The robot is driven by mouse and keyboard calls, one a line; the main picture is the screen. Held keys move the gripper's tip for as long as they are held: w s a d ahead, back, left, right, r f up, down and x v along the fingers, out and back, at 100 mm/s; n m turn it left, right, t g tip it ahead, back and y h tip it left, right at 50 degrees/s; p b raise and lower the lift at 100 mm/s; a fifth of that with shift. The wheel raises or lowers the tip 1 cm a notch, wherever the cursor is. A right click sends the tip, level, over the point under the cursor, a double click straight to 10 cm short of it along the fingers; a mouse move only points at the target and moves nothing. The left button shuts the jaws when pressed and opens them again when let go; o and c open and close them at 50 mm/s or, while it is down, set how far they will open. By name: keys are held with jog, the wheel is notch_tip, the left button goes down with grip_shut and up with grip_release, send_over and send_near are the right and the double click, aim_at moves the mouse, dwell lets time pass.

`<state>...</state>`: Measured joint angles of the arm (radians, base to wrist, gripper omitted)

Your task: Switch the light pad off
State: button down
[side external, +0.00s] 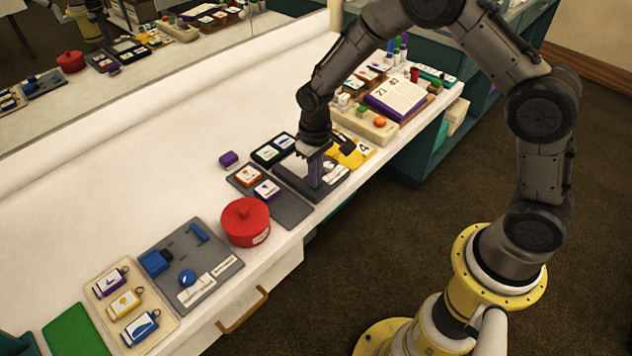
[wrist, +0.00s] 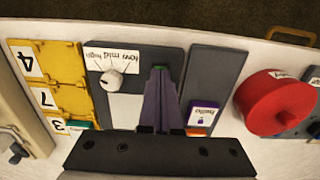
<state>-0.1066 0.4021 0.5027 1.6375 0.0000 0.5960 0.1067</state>
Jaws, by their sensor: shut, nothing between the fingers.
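The light pad (side external: 290,184) is a dark grey slab on the white counter, with a pale panel that also shows in the wrist view (wrist: 124,110). Beside the panel is a white knob (wrist: 111,78) under a label reading low, mid, high, upside down in the wrist view. My gripper (side external: 315,185) is over the pad, pointing down, with its purple-grey fingers shut and empty.
A dark tray with picture cards (side external: 267,190) and a red lidded pot (side external: 245,222) stand to the left in the side view. Yellow number tiles (side external: 350,150) lie close on the pad's other side. A grey board with blue parts (side external: 190,265) is farther left.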

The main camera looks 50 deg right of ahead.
jog(key=shift+s+f, duration=0.1)
jog(key=shift+f, duration=0.4)
jog(key=shift+r, duration=3.2)
